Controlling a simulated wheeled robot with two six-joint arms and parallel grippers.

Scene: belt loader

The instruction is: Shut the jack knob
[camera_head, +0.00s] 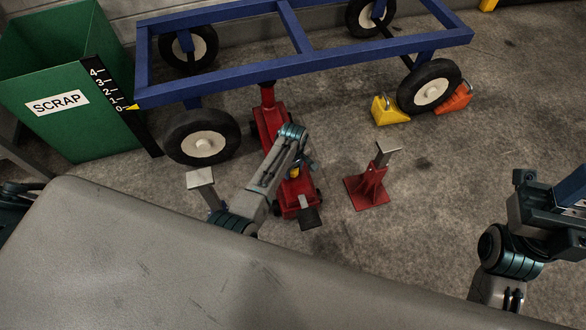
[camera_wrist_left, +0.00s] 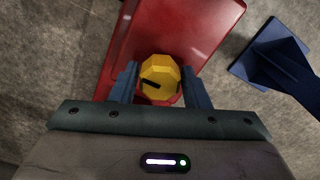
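The red jack (camera_head: 299,202) stands on the floor with its far end under the blue cart frame (camera_head: 300,65). The yellow jack knob (camera_head: 295,172) is on its near part, partly covered by my left arm in the head view. In the left wrist view the faceted knob (camera_wrist_left: 159,72) with a dark mark sits between the two fingers. My left gripper (camera_wrist_left: 160,82) has a finger against each side of the knob, with no clear gap. The red body (camera_wrist_left: 185,30) lies beneath it. My right arm shows at the right edge; its fingertips are not visible.
A red stand (camera_head: 369,188) stands right of the jack. Yellow (camera_head: 390,112) and orange (camera_head: 455,98) chocks flank a cart wheel. A green scrap bin (camera_head: 60,125) is at left. Floor right of the stand is clear.

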